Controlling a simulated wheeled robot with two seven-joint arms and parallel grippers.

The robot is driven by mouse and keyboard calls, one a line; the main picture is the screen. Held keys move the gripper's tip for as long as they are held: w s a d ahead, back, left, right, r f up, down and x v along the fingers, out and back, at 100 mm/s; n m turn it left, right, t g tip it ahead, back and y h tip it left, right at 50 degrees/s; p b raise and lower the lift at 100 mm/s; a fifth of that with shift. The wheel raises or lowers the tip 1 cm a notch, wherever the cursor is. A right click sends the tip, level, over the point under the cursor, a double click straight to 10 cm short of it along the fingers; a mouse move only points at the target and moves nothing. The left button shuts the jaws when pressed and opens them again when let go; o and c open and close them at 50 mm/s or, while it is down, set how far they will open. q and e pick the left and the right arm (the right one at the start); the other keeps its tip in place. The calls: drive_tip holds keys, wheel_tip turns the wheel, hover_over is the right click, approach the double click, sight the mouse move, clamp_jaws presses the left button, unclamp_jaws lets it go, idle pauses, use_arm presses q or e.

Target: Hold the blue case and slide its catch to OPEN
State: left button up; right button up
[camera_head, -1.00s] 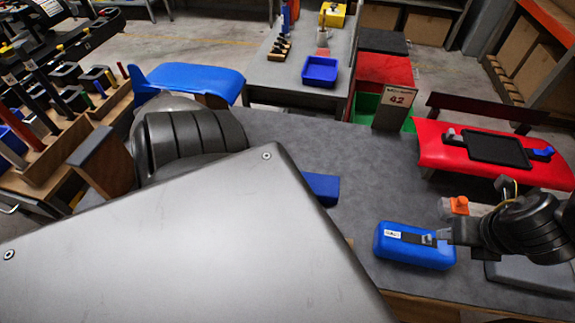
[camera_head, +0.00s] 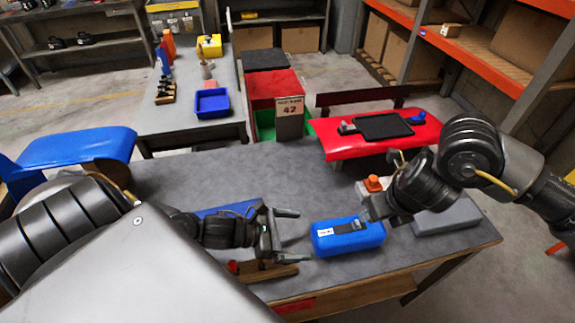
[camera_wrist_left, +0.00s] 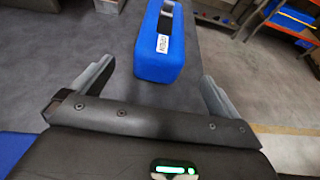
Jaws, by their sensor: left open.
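The blue case (camera_head: 336,244) lies on the grey workbench, with a dark strip and catch on top and a white label at its left end. My left gripper (camera_head: 300,236) is open and empty, just left of the case and apart from it, its fingers pointing toward it. In the left wrist view the case (camera_wrist_left: 152,62) stands ahead, beyond and between the two spread fingers (camera_wrist_left: 157,84). My right gripper (camera_head: 368,210) is at the case's right end by the catch; its fingers are too small and dark to tell open or shut.
On the grey bench (camera_head: 230,175), a grey box with an orange knob (camera_head: 374,184) stands behind my right gripper. A wooden piece with a red knob (camera_head: 262,270) lies below my left gripper. A red panel with a black tray (camera_head: 383,126) is behind the bench.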

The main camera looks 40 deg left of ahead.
sight(314, 236)
use_arm(q)
drive_tip(key=x, duration=0.8)
drive_tip(key=shift+w+d+f, duration=0.15)
drive_tip(key=shift+f, duration=0.05)
